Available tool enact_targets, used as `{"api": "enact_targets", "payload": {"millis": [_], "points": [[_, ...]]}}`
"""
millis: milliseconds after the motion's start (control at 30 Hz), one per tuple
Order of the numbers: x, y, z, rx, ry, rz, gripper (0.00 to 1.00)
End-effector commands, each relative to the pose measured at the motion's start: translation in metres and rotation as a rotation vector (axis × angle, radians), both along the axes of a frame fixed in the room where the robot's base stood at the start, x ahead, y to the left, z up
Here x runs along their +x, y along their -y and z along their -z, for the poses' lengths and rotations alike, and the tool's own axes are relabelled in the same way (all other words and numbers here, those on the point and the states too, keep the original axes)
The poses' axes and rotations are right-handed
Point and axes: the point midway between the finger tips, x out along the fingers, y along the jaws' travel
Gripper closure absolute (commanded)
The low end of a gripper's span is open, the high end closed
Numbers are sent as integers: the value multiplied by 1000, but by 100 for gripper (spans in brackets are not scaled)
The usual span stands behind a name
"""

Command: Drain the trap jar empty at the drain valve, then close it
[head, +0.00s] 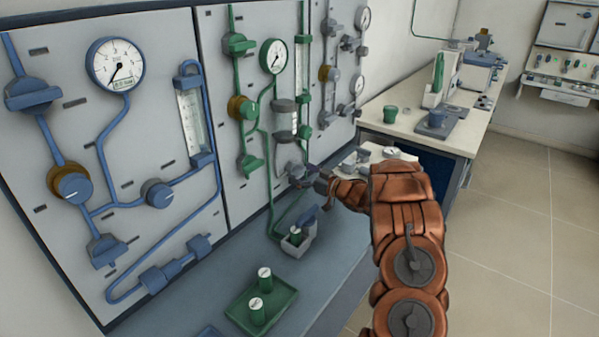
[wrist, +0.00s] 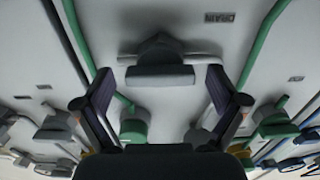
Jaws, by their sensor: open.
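The drain valve's grey handle (wrist: 160,76) is in the middle of the wrist view, near a DRAIN label (wrist: 219,17) on the panel. My gripper (wrist: 161,78) is open, with one dark finger on each side of the handle; I cannot tell whether either touches it. In the head view my gripper (head: 305,180) is at the lower part of the middle panel and mostly hides the valve. The trap jar (head: 286,122) appears to be the clear vessel with grey ends on the green line above my gripper. Its liquid level is too small to tell.
A blue gas line with a gauge (head: 115,64) and knobs is on the left panel. A green tray (head: 238,309) with two green canisters and a small grey holder (head: 296,243) stand on the ledge below. A bench (head: 476,112) is at the right; open floor lies beside it.

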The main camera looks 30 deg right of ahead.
Motion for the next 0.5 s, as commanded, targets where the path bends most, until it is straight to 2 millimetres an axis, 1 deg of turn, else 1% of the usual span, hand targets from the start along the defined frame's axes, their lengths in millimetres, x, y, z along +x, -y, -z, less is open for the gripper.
{"api": "enact_targets", "payload": {"millis": [133, 400, 433, 500], "points": [[8, -2, -1, -2, 1, 1, 4], [10, -3, -1, -1, 0, 1, 4], [10, -3, 0, -1, 0, 1, 5], [10, -3, 0, -1, 0, 1, 12]]}}
